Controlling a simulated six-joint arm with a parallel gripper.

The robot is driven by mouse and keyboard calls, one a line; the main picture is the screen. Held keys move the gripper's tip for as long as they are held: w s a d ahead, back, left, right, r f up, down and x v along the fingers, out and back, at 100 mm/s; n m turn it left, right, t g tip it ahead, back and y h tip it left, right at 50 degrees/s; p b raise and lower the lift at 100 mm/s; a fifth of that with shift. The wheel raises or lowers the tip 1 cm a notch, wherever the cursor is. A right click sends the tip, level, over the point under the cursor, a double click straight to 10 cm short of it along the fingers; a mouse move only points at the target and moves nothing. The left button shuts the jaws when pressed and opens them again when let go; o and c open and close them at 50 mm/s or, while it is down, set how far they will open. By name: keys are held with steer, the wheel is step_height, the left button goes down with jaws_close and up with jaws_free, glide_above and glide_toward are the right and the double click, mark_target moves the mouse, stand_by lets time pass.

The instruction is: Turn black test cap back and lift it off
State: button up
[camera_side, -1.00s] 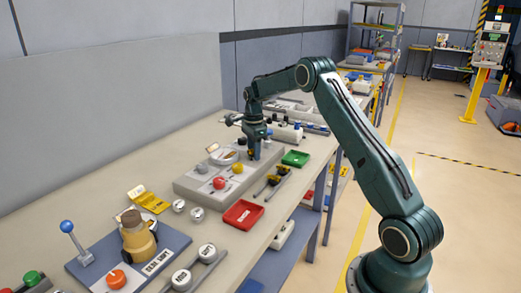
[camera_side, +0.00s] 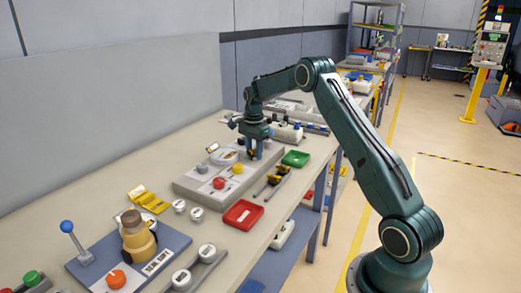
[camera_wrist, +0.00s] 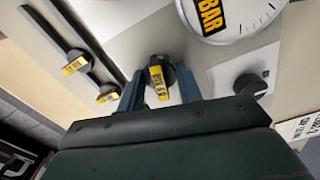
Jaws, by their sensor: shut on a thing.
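The black test cap (camera_wrist: 155,72) with its yellow label sits between the two blue-grey fingers of my gripper (camera_wrist: 160,92) in the wrist view. The fingers are shut on the cap from both sides. A little green shows beside the cap. In the side view my gripper (camera_side: 257,150) points down at the far end of the grey block (camera_side: 190,188) on the bench. The cap is mostly hidden there by the fingers. I cannot tell whether the cap is still seated.
A round BAR gauge (camera_wrist: 222,18) and a black knob (camera_wrist: 248,87) lie close to the right of my gripper in the wrist view. Two yellow-labelled black pieces (camera_wrist: 78,62) lie on dark bars at left. A green tray (camera_side: 295,158) and red tray (camera_side: 243,212) stand near the bench edge.

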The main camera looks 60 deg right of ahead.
mark_target(254, 149)
steer(key=shift+n, duration=1)
steer(key=shift+r, duration=0.4)
steer(key=shift+r, duration=2.05)
steer(key=shift+a+r, duration=0.1)
